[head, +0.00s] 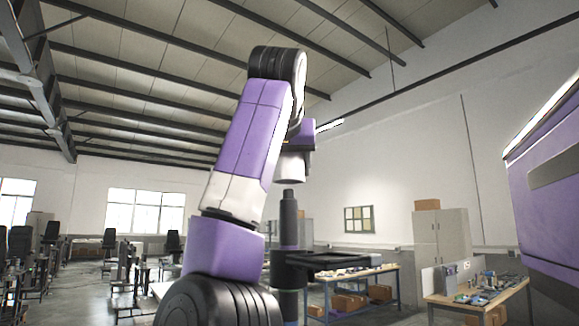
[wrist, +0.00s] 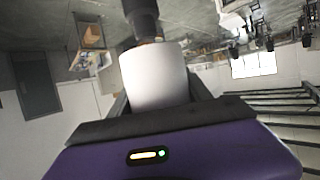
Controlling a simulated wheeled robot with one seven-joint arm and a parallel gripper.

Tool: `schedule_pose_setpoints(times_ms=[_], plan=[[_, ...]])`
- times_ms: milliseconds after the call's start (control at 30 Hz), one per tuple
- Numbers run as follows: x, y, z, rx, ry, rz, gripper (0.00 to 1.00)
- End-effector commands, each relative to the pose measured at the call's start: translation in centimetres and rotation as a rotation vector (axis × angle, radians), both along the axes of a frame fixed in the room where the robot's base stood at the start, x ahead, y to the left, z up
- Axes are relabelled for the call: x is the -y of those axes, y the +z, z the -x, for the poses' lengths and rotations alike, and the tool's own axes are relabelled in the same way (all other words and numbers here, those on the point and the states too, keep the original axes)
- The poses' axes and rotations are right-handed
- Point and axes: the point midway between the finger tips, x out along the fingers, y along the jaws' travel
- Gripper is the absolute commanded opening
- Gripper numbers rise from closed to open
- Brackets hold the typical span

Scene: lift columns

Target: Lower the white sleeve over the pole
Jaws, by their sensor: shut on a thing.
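The white sleeve (head: 293,168) hangs upright under my gripper (head: 297,148) in the head view. My gripper is shut on it; in the wrist view the dark fingers flank the sleeve (wrist: 155,78). The dark pole (head: 289,222) stands upright just below the sleeve, its narrower top close to the sleeve's lower end. In the head view the sleeve looks slightly right of the pole's middle, with a small gap. In the wrist view the pole (wrist: 142,18) meets the sleeve's far end in the picture.
A workbench (head: 360,276) with small parts and boxes stands behind the pole. Another bench (head: 478,297) is at the lower right. A large purple and white machine or panel (head: 548,200) fills the right edge. The air around the sleeve looks clear.

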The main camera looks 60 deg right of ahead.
Motion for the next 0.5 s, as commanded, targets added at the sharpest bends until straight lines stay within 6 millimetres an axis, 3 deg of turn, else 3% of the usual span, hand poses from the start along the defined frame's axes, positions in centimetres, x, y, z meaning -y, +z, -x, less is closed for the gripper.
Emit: schedule_pose_setpoints(times_ms=[500], plan=[[0.0, -1.2, 0.0, 0.001, 0.000, 0.001, 0.07]])
